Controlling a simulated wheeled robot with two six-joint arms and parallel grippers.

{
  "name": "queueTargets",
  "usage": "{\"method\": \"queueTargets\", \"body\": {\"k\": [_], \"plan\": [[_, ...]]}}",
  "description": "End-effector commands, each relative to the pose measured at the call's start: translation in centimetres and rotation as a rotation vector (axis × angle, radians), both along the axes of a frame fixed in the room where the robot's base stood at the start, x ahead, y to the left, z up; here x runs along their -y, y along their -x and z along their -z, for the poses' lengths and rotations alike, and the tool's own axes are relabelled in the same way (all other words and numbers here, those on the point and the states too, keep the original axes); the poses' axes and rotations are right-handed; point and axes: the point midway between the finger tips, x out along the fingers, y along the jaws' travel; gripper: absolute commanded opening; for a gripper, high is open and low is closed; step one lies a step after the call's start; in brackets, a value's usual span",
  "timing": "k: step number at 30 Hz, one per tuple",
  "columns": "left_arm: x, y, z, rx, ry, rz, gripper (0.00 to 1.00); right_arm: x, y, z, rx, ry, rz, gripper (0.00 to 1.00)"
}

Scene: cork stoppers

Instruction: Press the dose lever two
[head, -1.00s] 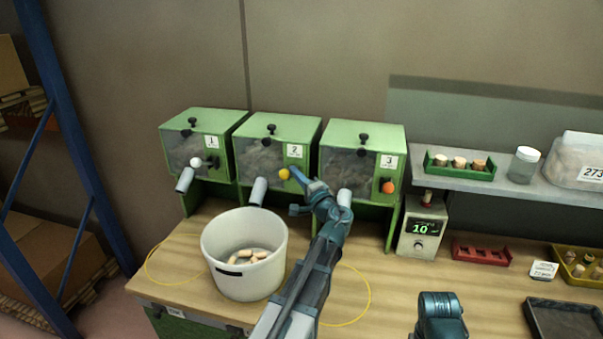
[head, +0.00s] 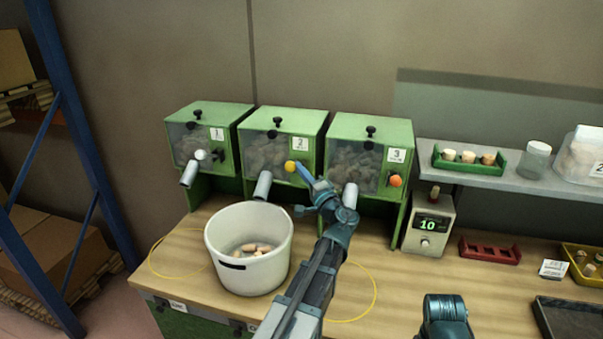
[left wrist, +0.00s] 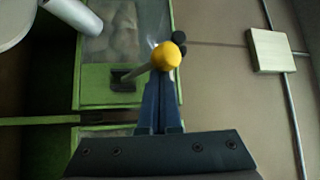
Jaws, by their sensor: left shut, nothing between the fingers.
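The dose lever two is a rod with a yellow ball (head: 290,166) on the front of the green dispenser marked 2 (head: 302,144). My left gripper (head: 304,174) is shut and empty, its blue fingertips right at the yellow ball. In the left wrist view the yellow ball (left wrist: 166,55) is just past the tips of the closed fingers (left wrist: 160,95); I cannot tell whether they touch. The lever's slot (left wrist: 124,80) shows there too. The white bucket (head: 225,240) stands below the spouts with several corks (head: 262,248) inside. My right gripper is not clearly seen.
Dispenser 1, with a white ball (head: 200,154), and dispenser 3, with an orange ball (head: 395,180), flank it. A meter reading 10 (head: 427,224) stands at right. A red rack (head: 490,251) is beside it, below the shelf (head: 460,174). Yellow rings lie on the bench (head: 190,275).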

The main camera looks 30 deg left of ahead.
Motion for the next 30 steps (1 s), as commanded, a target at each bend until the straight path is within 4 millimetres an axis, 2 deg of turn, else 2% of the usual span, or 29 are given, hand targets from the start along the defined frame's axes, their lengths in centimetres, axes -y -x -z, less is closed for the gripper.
{"method": "queueTargets", "body": {"k": [11,17,24,30], "plan": [[0.1,0.4,1.6,0.097,-0.025,-0.001,0.0,0.0,0.0,3.1,0.0,0.0,0.001,0.0],[0.2,0.7,3.3,0.218,-0.054,-0.001,0.0,0.0,0.0,6.7,0.0,0.0,0.001,0.0],[0.2,0.8,5.8,0.432,-0.105,-0.001,0.0,0.0,0.0,12.1,0.0,0.0,0.001,0.0],[0.1,0.6,7.4,0.608,-0.147,-0.001,0.0,0.0,0.0,15.7,0.0,0.0,0.001,0.0]]}}
